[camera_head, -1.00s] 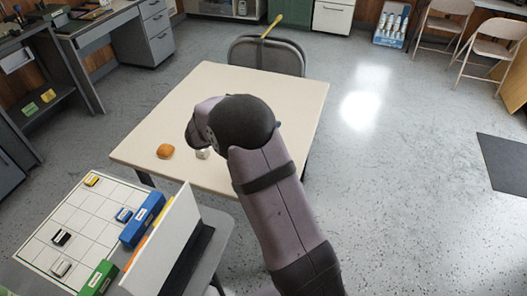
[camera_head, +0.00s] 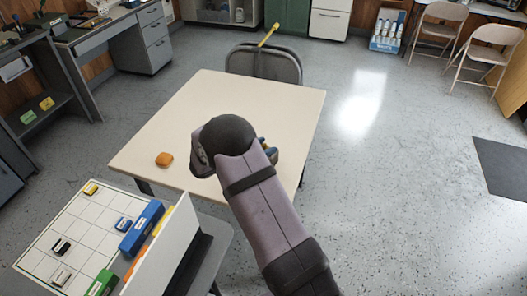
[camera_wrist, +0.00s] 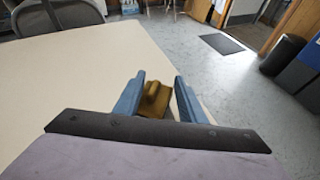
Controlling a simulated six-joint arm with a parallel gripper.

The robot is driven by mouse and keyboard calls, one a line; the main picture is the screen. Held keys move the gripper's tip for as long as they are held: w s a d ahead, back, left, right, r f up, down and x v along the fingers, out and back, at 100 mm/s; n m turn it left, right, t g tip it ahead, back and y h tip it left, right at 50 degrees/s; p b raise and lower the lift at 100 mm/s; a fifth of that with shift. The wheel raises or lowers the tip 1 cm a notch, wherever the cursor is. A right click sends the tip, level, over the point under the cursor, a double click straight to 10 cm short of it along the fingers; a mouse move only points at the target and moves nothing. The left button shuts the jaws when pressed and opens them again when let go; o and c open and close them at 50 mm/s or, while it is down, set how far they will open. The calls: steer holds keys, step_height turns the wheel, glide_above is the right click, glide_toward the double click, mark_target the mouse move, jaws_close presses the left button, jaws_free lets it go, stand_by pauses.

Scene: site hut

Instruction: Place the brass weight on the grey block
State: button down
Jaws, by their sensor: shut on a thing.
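The brass weight (camera_wrist: 153,100), a dull gold piece with a rounded knob, is between the two blue fingers of my gripper (camera_wrist: 160,82) in the wrist view. My gripper is shut on it, over the pale table. In the head view, my gripper (camera_head: 268,150) shows only as a bit of blue beside my wrist, near the table's right side. I cannot make out the grey block in either current view; my arm covers part of the tabletop. The gap between the weight and the table is hard to judge.
The cream table (camera_head: 225,95) is mostly bare. An orange-brown bun-like thing (camera_head: 164,160) lies near its left front. A white gridded board (camera_head: 85,225) with small coloured blocks stands front left, beside an upright white panel (camera_head: 165,245). A chair (camera_head: 263,62) stands behind the table.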

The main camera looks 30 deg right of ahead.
steer(key=shift+w+f, duration=0.1)
steer(key=shift+f, duration=1.15)
steer(key=shift+f, duration=0.15)
steer(key=c, duration=1.1)
jaws_free()
steer(key=v, duration=0.3)
steer(key=shift+r+b, duration=0.35)
steer(key=shift+r, duration=0.1)
step_height(320, 180, up, 5)
steer(key=shift+f+b, duration=0.2)
steer(key=shift+b, duration=0.3)
steer(key=shift+r, duration=0.8)
